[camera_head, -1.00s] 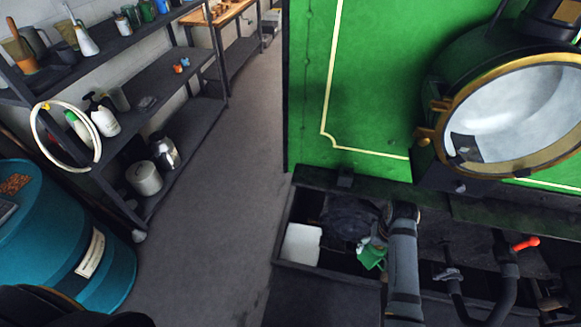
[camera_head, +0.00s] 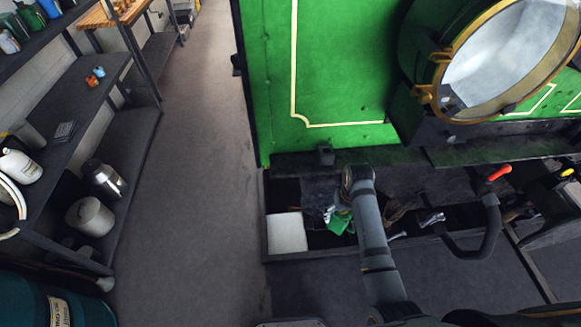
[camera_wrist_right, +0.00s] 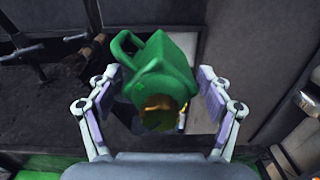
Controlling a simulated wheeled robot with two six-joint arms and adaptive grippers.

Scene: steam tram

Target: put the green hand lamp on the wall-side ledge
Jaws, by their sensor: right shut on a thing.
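The green hand lamp (camera_head: 338,224) is low in the dark trough below the green tram panel, just right of a white block. My right gripper (camera_head: 338,213) is at the lamp, partly hidden by my arm. In the right wrist view, my right gripper (camera_wrist_right: 154,92) has one finger on each side of the green lamp (camera_wrist_right: 160,66), shut on it. The lamp's handle points up and left, and a yellowish round part faces the camera. A dark ledge (camera_head: 400,157) runs along the foot of the green panel; I cannot tell whether this is the wall-side ledge. My left gripper is out of view.
The white block (camera_head: 287,232) sits in the trough's left end. A red-tipped lever (camera_head: 499,173) and a dark curved pipe (camera_head: 470,247) stand to the right. Shelves (camera_head: 95,130) line the left wall. The grey aisle floor (camera_head: 195,190) is clear.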

